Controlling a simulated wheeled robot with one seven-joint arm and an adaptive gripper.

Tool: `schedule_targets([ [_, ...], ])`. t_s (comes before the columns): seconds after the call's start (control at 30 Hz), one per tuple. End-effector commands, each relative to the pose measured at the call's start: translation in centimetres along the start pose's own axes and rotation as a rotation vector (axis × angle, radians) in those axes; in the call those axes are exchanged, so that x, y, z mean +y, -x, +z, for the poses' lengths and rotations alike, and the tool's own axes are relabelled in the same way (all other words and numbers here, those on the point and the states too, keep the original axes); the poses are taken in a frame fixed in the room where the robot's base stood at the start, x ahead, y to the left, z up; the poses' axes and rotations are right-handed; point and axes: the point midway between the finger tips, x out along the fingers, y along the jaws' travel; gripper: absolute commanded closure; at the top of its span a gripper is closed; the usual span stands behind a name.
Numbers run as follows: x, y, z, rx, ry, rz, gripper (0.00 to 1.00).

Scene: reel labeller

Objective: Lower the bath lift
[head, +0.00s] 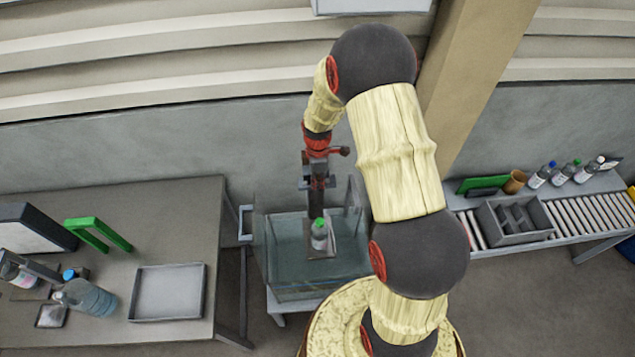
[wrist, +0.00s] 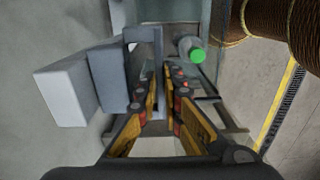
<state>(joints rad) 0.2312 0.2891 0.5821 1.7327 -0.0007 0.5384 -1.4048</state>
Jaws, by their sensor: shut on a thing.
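The bath (head: 275,262) is a clear-walled tank of water below my arm. Inside it, the bath lift (head: 313,254) is a small plate with a white bottle (head: 319,237) with a green cap standing on it. My gripper (head: 318,207) points down over the bath, behind the bottle. In the wrist view my gripper (wrist: 163,78) has its fingers close together around a narrow grey upright part, apparently the lift's handle; the fingers hide most of it. The bottle's green cap (wrist: 197,55) shows just right of the fingertips.
The left table (head: 170,220) holds a grey tray (head: 168,292), a green frame (head: 97,233) and a blue-tinted bottle (head: 88,298). Grey blocks (wrist: 107,75) stand left of the fingers.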

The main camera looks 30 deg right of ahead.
Motion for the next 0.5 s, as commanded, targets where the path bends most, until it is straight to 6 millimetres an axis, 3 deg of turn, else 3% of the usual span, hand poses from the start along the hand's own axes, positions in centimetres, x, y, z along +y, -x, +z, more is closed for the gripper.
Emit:
schedule_targets([
  [0.27,0.1,-0.7,0.0,0.0,0.0,0.002,1.0],
  [0.5,0.0,-3.9,0.0,0.0,0.0,0.001,1.0],
])
